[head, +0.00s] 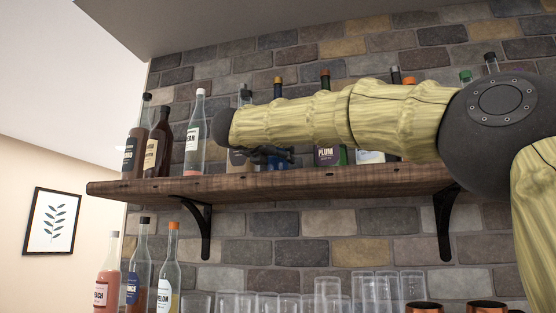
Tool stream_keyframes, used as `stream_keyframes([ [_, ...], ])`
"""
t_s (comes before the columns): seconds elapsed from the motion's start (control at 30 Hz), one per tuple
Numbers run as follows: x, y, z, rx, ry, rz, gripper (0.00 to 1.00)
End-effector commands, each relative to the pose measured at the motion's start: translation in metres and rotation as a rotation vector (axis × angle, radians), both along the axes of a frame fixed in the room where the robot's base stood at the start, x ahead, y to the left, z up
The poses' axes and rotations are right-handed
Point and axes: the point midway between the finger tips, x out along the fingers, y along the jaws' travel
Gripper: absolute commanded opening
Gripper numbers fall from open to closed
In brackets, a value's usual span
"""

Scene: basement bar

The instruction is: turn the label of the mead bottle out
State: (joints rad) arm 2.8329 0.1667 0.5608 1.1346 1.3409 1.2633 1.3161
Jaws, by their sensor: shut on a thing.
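My gripper (266,153) is small and dark in the head view, below the far end of my arm and just above the shelf. It is shut on a bottle that my arm and the fingers mostly hide. Close by are a dark-necked bottle (245,94) with a pale label low down and an orange-capped bottle (278,82) with blue low down. I cannot tell which of these is in the grip. No label that I can read says mead, so I cannot tell which bottle is the mead or which way its label faces.
The wooden shelf (140,188) also holds a clear bottle (194,140), two dark bottles at its left end and a plum-labelled bottle (327,155). More bottles stand right, behind my arm. Below are several bottles, clear glasses (327,290) and copper cups (425,308).

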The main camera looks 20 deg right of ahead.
Motion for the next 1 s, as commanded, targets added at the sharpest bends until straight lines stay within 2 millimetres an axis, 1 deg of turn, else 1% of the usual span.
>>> stream_keyframes([
  [0.57, -0.0001, -0.0014, -0.0021, 0.002, -0.001, 0.201, 0.29],
  [0.83, 0.0004, -0.0016, -0.0008, 0.003, 0.000, 0.371, 0.29],
  [1.0, 0.0002, -0.0002, -0.0003, 0.000, 0.000, 0.426, 0.29],
])
